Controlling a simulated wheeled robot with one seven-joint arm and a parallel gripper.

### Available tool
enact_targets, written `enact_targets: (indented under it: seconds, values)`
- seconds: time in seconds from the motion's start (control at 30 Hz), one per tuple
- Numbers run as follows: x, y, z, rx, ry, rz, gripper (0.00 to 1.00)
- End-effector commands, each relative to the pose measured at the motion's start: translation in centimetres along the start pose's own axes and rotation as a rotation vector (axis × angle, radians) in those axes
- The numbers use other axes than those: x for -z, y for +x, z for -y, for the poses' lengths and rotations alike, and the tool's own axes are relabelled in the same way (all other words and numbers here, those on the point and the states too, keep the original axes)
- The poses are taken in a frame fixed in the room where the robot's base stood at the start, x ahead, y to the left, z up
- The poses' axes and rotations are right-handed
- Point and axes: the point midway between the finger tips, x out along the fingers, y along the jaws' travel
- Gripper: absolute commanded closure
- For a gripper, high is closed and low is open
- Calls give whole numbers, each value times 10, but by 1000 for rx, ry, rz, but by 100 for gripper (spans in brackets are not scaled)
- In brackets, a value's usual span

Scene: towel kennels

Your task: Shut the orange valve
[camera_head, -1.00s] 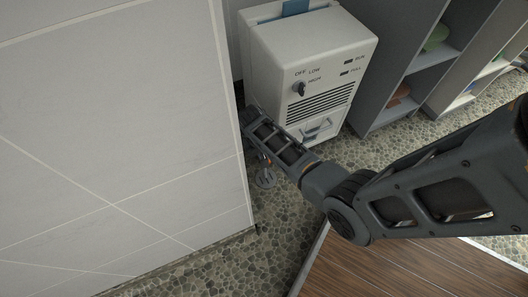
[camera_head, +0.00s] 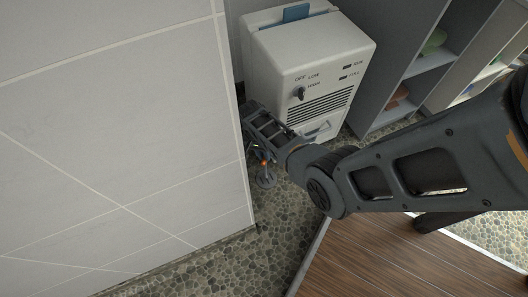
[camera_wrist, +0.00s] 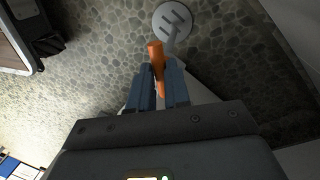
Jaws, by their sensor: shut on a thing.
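The orange valve handle (camera_wrist: 157,56) is a short bar seen between my fingers in the wrist view. A small orange spot of the valve (camera_head: 264,162) shows low beside the wall corner in the head view, mostly hidden by my arm. My gripper (camera_wrist: 161,68) is shut on the orange handle, with a grey-blue finger on either side of it. The handle's upper end sticks out past the fingertips. In the head view my fingers are hidden behind the wall edge and my wrist.
A tiled wall (camera_head: 120,130) stands close on the left. A white machine with a knob (camera_head: 310,70) stands behind my wrist, with grey shelves (camera_head: 405,70) to its right. A wooden surface (camera_head: 390,262) is in front.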

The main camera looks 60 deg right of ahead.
Motion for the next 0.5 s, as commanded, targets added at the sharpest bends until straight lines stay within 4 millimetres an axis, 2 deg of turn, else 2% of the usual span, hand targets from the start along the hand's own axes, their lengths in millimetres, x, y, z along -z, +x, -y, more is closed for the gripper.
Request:
enact_targets:
  seconds: [0.5]
  values:
    - [2,-1,1,-1,474,97,100]
